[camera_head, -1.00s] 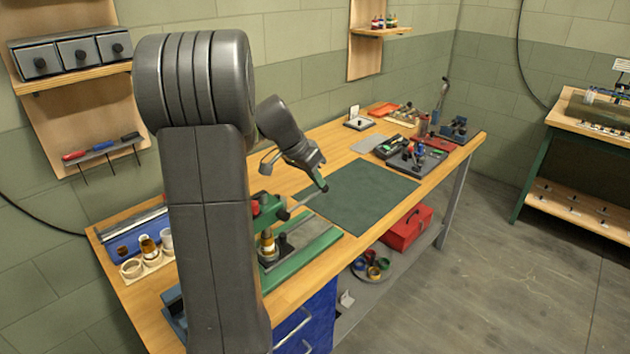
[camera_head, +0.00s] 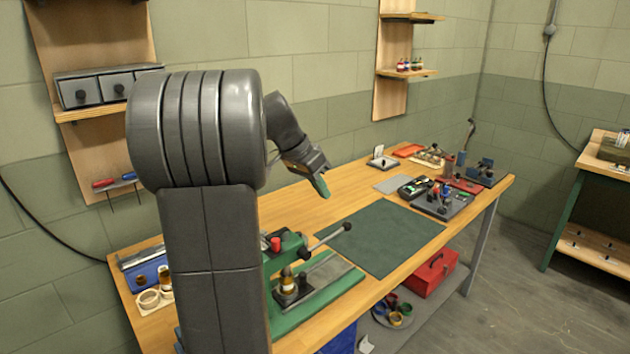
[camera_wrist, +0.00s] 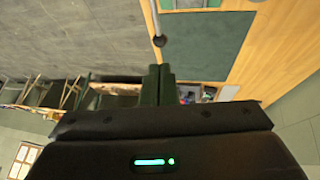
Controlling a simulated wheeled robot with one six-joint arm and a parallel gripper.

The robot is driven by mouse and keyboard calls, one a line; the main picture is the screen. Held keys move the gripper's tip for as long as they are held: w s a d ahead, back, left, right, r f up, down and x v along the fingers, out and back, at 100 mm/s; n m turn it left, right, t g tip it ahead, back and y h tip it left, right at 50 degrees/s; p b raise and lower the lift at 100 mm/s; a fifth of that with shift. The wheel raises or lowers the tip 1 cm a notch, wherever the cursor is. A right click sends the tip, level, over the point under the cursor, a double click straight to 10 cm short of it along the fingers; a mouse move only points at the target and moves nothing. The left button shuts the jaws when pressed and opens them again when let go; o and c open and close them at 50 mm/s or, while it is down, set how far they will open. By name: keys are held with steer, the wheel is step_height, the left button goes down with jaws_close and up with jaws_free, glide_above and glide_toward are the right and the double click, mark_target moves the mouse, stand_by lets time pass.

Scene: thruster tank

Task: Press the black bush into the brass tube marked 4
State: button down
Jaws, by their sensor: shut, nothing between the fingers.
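My gripper (camera_head: 322,186) is shut and empty, raised over the bench above the press lever. Its closed fingers also show in the wrist view (camera_wrist: 158,84). The green press (camera_head: 318,300) stands at the bench's near edge, with a red cap on its head. A brass tube (camera_head: 287,281) stands upright on the press. I cannot read any number on it, nor make out the black bush.
A pale holder (camera_head: 149,299) with a brass piece (camera_head: 164,276) stands at the bench's left, partly behind my arm. The dark green mat (camera_head: 382,236) is bare. Trays and tools crowd the far right. A red toolbox (camera_head: 434,273) is on the lower shelf.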

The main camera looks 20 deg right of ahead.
mark_target(344, 223)
steer(key=shift+v, duration=1.65)
steer(key=p+x, duration=0.1)
steer(key=x, duration=1.1)
steer(key=shift+d+f, duration=0.15)
